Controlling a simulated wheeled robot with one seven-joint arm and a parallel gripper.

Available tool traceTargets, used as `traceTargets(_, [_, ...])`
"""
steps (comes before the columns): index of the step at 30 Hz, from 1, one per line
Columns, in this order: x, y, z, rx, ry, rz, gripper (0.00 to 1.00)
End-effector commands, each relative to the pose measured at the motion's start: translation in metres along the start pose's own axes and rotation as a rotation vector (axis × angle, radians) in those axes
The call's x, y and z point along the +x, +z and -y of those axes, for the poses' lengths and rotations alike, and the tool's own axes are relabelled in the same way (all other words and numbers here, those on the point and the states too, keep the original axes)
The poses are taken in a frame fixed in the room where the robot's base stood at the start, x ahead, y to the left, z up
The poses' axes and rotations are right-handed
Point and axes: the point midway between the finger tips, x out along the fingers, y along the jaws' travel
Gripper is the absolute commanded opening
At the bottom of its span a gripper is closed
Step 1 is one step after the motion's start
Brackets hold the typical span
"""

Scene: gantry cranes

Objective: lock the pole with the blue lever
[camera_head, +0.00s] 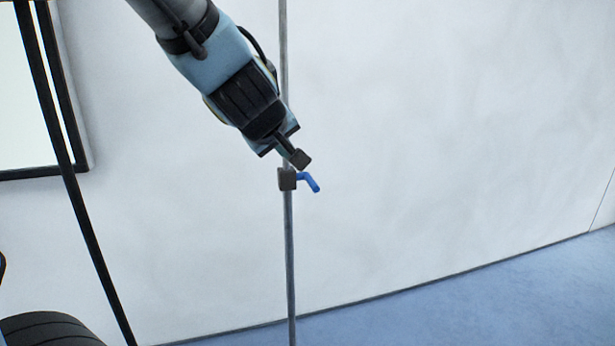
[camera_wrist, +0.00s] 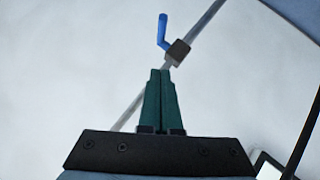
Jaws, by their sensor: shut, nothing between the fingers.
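A thin grey pole (camera_head: 290,260) stands upright in the middle of the head view. A small dark brown clamp block (camera_head: 287,179) sits on it, with a bent blue lever (camera_head: 309,182) sticking out to the right and angling down at its end. My gripper (camera_head: 301,160) is shut and empty, just above the block and lever in the head view. In the wrist view the closed green fingers (camera_wrist: 161,72) point at the clamp block (camera_wrist: 178,53), and the blue lever (camera_wrist: 162,31) rises beyond the tips. I cannot tell whether the fingertips touch the block or pole.
A white wall (camera_head: 450,130) is behind the pole, and a blue floor (camera_head: 480,305) lies below. A black slanted bar (camera_head: 80,200) and a black-framed panel (camera_head: 20,100) are at the left. A dark tyre-like shape (camera_head: 48,330) is at lower left. The space right of the lever is clear.

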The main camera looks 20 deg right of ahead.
Motion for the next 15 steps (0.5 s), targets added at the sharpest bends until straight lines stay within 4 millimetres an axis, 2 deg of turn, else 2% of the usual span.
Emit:
traceTargets(8, [0.005, 0.001, 0.001, 0.001, -0.001, 0.002, 0.0])
traceTargets(11, [0.017, 0.003, 0.002, 0.002, -0.001, 0.003, 0.0])
traceTargets(15, [0.043, 0.005, 0.004, 0.002, -0.002, 0.004, 0.0])
